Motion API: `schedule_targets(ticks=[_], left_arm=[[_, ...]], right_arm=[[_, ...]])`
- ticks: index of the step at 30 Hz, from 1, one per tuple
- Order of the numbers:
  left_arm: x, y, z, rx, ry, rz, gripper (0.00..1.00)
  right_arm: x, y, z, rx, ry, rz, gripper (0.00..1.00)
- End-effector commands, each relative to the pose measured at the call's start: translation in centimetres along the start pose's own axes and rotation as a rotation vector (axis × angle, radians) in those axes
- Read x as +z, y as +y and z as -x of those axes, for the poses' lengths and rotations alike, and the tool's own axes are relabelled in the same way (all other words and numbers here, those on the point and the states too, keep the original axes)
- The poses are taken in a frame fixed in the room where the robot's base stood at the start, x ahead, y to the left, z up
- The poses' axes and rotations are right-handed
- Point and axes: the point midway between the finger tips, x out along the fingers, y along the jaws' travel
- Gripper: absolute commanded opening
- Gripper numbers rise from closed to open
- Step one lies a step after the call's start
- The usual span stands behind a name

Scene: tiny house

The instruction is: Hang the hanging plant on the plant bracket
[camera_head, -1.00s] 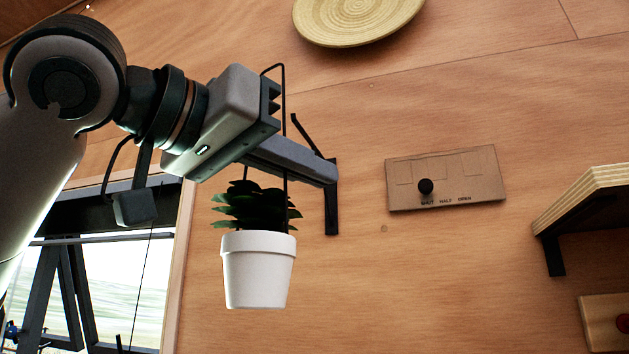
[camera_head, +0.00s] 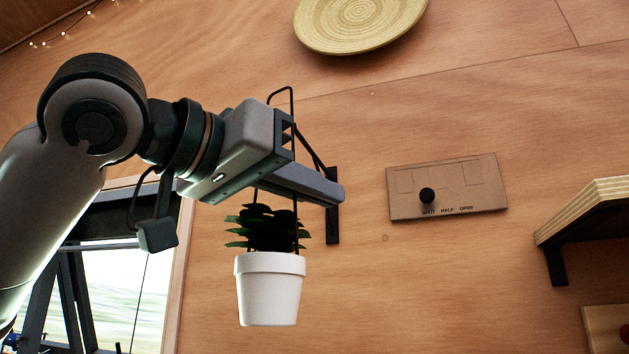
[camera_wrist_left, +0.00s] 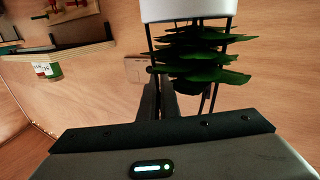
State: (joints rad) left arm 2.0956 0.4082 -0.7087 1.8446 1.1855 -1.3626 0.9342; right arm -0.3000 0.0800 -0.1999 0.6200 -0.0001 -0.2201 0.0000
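The hanging plant is a white pot (camera_head: 270,290) with dark green leaves (camera_head: 268,230) and a thin black wire hanger (camera_head: 291,105). My left gripper (camera_head: 334,192) appears shut on the hanger's wires, with a loop standing above the fingers and the pot hanging upright below. The black plant bracket (camera_head: 332,222) is fixed to the wall behind the fingertips. The gripper hides much of its arm; I cannot tell whether the hanger touches it. In the left wrist view the pot (camera_wrist_left: 188,10) and leaves (camera_wrist_left: 200,60) appear beyond the fingers (camera_wrist_left: 160,100). My right gripper is not in view.
A panel with a black knob (camera_head: 427,195) is on the wall right of the bracket. A wooden shelf (camera_head: 590,215) juts out at the far right. A round woven plate (camera_head: 360,22) hangs above. A window (camera_head: 125,290) is at the lower left.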

Motion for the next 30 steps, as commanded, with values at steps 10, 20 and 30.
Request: schedule_targets(ticks=[10, 20, 30], left_arm=[[-0.1, -0.7, -1.4, 0.0, 0.003, 0.001, 0.0], [0.0, -1.4, -2.8, 0.0, 0.003, 0.001, 0.0], [0.1, -2.1, -4.3, 0.0, 0.003, 0.0, 0.0]], right_arm=[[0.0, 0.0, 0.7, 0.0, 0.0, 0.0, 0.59], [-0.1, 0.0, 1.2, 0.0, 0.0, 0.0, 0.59], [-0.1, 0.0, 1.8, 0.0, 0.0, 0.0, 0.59]])
